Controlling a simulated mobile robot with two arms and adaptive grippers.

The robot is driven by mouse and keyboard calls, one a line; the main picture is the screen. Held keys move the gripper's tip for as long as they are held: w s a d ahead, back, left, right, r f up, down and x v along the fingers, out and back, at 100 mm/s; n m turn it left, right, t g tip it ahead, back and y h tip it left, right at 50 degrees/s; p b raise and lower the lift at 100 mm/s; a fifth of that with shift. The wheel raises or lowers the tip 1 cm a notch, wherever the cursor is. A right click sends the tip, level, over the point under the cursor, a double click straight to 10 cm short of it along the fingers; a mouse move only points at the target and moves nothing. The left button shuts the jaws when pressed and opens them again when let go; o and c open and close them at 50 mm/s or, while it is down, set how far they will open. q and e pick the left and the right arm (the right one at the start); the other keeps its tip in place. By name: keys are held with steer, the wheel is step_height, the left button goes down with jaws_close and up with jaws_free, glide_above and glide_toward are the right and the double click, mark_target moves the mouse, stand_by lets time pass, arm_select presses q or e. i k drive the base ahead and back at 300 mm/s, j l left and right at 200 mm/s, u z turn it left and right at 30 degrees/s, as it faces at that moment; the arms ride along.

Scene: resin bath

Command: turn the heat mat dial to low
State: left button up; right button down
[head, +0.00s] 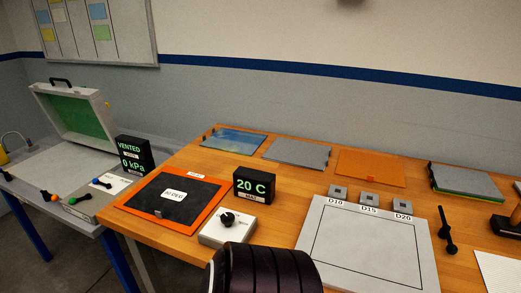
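The heat mat dial (227,219) is a black knob on a small white box (215,237) near the front edge of the wooden table. Its setting marks are too small to read. The heat mat (145,201) is a dark sheet with an orange border, left of the dial box. A black display (255,186) behind the dial reads 20 C. Neither gripper shows. A dark ribbed part of my own body is at the bottom centre, just in front of the dial box and close to it in the picture.
A grey board (428,262) with small grey blocks lies right of the dial. Flat panels line the table's back, including an orange sheet (371,168). At left, an open case with a green lid lining (75,115) stands near a VENTED 0 kPa display (134,154).

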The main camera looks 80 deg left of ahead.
mark_target(227, 219)
steer(key=u, duration=2.95)
